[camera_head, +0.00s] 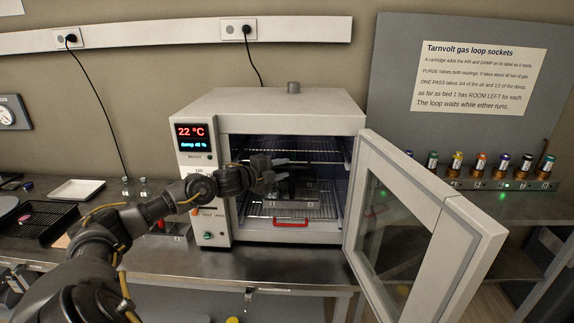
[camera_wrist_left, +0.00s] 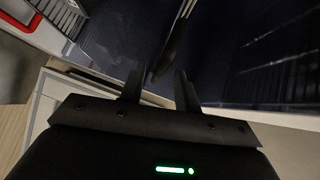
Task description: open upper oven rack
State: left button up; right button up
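The white oven (camera_head: 270,108) stands on the bench with its door (camera_head: 420,225) swung wide open to the right. Its upper rack (camera_head: 318,150) is a wire shelf inside the chamber, partly hidden by my left gripper. My left gripper (camera_head: 284,168) is at the oven opening, just below the upper rack's level. In the left wrist view, the left gripper's fingers (camera_wrist_left: 158,78) are apart. A dark narrow bar (camera_wrist_left: 176,45) appears between and beyond the fingertips; I cannot tell whether it touches them. My right gripper is in neither view.
The lower rack (camera_head: 318,212) has a red handle (camera_head: 291,221) at its front and carries a dark block (camera_head: 300,193). Several cartridges stand in a socket strip (camera_head: 500,184) at right.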

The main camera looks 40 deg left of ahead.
pick_arm(q)
jog(key=shift+w+d+f+p, duration=0.1)
jog(key=shift+w+p, duration=0.1)
jog(key=shift+w, duration=0.45)
jog(key=shift+w+d+f+p, duration=0.1)
jog(key=shift+w+p, duration=0.05)
jog(key=shift+w, duration=0.5)
grip_shut()
